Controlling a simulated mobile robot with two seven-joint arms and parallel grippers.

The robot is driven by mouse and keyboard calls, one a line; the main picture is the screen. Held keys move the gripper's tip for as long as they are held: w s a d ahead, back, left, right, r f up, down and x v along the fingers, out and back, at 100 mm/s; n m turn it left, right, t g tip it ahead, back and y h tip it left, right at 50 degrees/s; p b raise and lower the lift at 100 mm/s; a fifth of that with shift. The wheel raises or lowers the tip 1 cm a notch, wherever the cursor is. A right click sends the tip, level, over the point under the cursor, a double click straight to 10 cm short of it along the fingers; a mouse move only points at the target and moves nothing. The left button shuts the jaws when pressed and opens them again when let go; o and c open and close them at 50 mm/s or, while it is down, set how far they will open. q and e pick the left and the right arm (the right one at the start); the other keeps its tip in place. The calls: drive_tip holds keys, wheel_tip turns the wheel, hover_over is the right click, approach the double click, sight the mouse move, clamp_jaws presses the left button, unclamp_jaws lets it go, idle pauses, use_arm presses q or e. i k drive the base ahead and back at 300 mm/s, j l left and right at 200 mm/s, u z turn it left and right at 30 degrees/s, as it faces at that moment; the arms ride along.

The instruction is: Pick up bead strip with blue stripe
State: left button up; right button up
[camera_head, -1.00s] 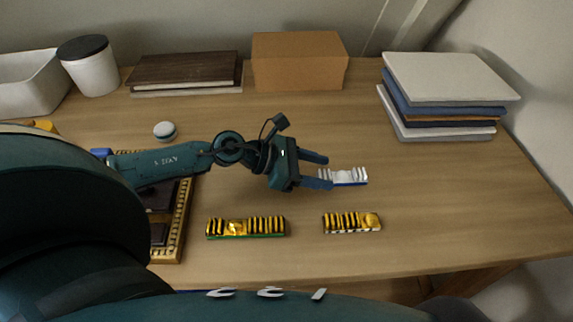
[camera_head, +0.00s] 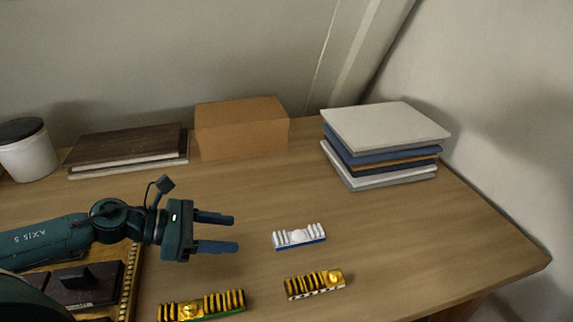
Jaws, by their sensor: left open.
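The bead strip with the blue stripe (camera_head: 299,236) lies on the table right of centre. It has white ridges, a round white bead in the middle and a blue stripe along its front edge. My left gripper (camera_head: 237,233) comes in from the left and points right, its two fingers apart with nothing between them. The strip is a short gap to the right of the fingertips. My right gripper is not in view.
Two gold strips lie nearer the front: one with a checked edge (camera_head: 315,284) and one with a green edge (camera_head: 203,305). A tray (camera_head: 129,285) is at lower left. A cardboard box (camera_head: 241,128), a dark book stack (camera_head: 127,148) and a pale-topped stack (camera_head: 386,128) stand at the back.

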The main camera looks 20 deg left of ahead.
sight(298, 238)
drive_tip(key=k+l, duration=0.15)
drive_tip(key=k, duration=0.35)
drive_tip(key=k+l, duration=0.15)
drive_tip(key=k, duration=0.35)
drive_tip(key=k+l, duration=0.15)
drive_tip(key=k, duration=0.35)
